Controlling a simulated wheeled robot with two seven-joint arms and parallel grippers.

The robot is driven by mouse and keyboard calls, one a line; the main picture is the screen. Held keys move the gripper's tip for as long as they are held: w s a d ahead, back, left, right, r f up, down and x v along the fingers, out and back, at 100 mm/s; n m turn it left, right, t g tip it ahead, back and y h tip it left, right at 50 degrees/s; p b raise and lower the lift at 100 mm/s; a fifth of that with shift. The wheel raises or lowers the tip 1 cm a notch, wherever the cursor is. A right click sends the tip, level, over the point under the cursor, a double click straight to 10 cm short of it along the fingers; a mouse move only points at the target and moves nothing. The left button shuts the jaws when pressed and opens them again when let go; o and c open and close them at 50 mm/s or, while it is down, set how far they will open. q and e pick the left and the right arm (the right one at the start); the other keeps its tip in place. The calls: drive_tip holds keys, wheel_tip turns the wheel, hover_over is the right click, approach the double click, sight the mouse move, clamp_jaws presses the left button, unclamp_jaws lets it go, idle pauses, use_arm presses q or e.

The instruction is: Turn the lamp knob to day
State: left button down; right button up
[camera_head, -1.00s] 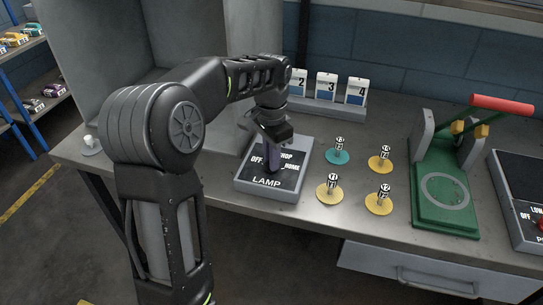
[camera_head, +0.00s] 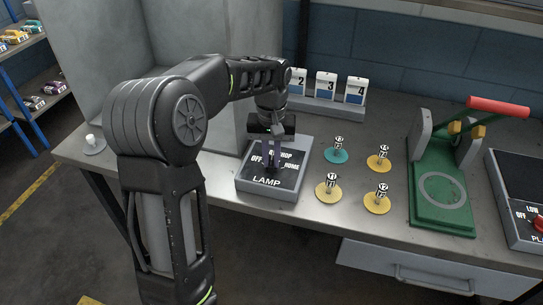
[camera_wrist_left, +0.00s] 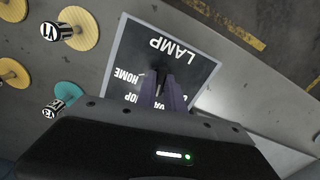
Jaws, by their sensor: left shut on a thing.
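The lamp panel (camera_head: 267,190) is a grey box with a black face on the bench. It reads LAMP, OFF, SHOP and HOME, and part of the lettering is covered by my fingers. My left gripper (camera_head: 272,166) reaches down over the panel's middle. In the left wrist view my left gripper (camera_wrist_left: 166,92) is shut on the dark lamp knob (camera_wrist_left: 161,74), whose end shows between the fingertips. The fingers hide most of the knob, so I cannot tell which label it points to. My right gripper is not in view.
Several numbered pegs on yellow and teal discs, one teal (camera_head: 337,156), stand right of the panel. A green press (camera_head: 443,205) with a red handle is farther right. Numbered cards (camera_head: 325,86) stand behind. A grey cabinet (camera_head: 200,40) rises behind my left arm.

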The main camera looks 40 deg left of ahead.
sight(271, 161)
use_arm(q)
drive_tip(key=shift+n, duration=1)
drive_tip(key=c, duration=1.4)
unclamp_jaws()
drive_tip(key=shift+c, duration=0.2)
drive_tip(key=shift+r, duration=0.1)
wheel_tip(271, 161, up, 8)
drive_tip(key=shift+f, duration=0.2)
